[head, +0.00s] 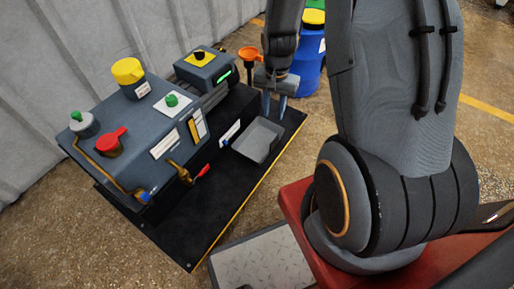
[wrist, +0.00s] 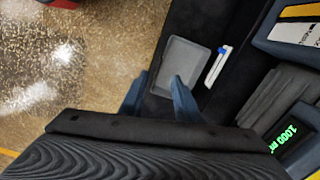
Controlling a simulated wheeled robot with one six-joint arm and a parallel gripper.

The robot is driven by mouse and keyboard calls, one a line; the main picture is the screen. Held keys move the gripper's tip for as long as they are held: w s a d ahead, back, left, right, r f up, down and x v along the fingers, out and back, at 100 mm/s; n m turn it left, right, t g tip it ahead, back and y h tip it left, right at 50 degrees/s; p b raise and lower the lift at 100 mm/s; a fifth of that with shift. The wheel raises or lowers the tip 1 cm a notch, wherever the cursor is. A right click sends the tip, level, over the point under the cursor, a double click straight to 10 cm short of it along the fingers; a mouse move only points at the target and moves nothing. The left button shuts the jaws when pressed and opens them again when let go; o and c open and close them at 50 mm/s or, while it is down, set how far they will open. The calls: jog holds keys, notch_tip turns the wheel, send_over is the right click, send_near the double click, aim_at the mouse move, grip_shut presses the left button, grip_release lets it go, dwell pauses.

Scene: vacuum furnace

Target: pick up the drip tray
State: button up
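The drip tray (head: 258,140) is a shallow grey square tray with a raised rim. It lies on the black base plate in front of the pump unit. In the wrist view the tray (wrist: 180,66) is ahead of my fingertips, slightly above the picture's middle. My gripper (head: 274,106) is above the plate, near the tray's far edge, pointing down. The right finger overlaps the tray's lower right corner in the picture. Contact cannot be told.
The pump unit (head: 150,125) with valves and coloured knobs stands left of the tray. An orange funnel (head: 249,54) and a blue drum (head: 308,75) stand behind. A white label with a blue end (wrist: 217,66) is close beside the tray. Bare floor (wrist: 80,80) lies on the plate's other side.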

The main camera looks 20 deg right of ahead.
jog(key=m+b, duration=0.2)
jog(key=b, duration=0.4)
send_over(274, 140)
notch_tip(274, 140, down, 15)
jog(key=shift+w+r, duration=0.1)
jog(key=shift+r, duration=0.05)
jog(key=shift+d+f+b, duration=0.15)
jog(key=shift+f+b, duration=2.3)
jog(key=shift+f, duration=1.3)
grip_shut()
